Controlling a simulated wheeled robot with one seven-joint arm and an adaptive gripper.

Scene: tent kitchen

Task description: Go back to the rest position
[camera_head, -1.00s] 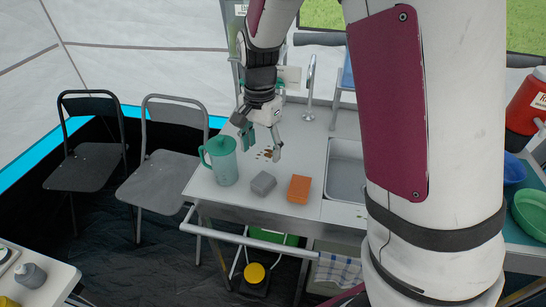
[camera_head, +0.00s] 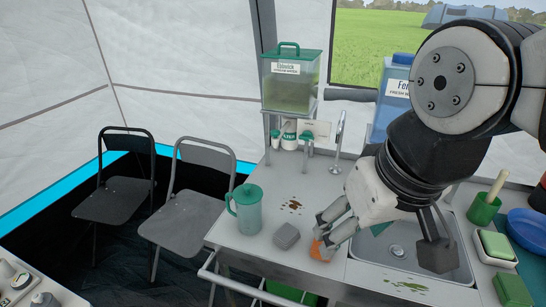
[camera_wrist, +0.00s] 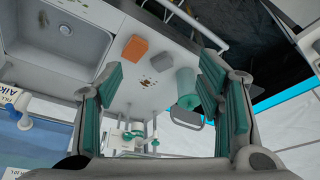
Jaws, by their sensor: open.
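My gripper (camera_head: 322,228) is in front of the counter in the head view, fingers pointing left. Its two teal-padded fingers spread wide in the wrist view (camera_wrist: 160,72), open with nothing between them. The counter (camera_head: 250,243) lies beyond the fingertips, apart from them in the wrist view. An orange block (camera_head: 318,253) is partly hidden behind my gripper in the head view; it shows whole in the wrist view (camera_wrist: 135,48). A grey block (camera_head: 286,236) lies left of it, and a teal lidded jug (camera_head: 246,212) stands further left.
The sink (camera_head: 400,254) is right of the blocks, with a tap (camera_head: 339,135) behind. A water dispenser (camera_head: 290,82) stands at the back. Brown specks (camera_head: 294,204) lie on the counter. Green containers (camera_head: 494,246) and a blue bowl (camera_head: 525,224) are at the right. Two folding chairs (camera_head: 190,205) stand left.

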